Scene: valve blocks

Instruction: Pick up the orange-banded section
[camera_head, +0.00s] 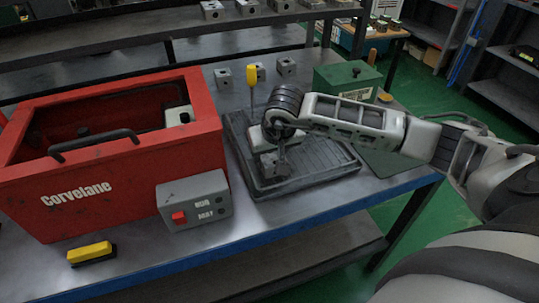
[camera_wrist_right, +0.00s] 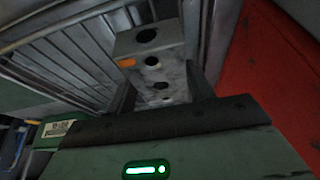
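The orange-banded section (camera_wrist_right: 152,62) is a grey metal block with several dark holes and an orange patch on one edge. In the right wrist view it sits between the two dark fingers of my right gripper (camera_wrist_right: 160,92), over the ribbed tray. The fingers lie close along both its sides; whether they press on it cannot be told. In the head view my right gripper (camera_head: 277,165) points down into the dark tray (camera_head: 330,172), and the block there is largely hidden by the gripper and wrist. My left gripper is not in view.
A red Corvelane box (camera_head: 120,165) with a black handle stands left of the tray. A grey switch box (camera_head: 195,201) with a red button is in front. A yellow-handled tool (camera_head: 251,77), small grey blocks (camera_head: 286,67) and a green box (camera_head: 346,80) are behind.

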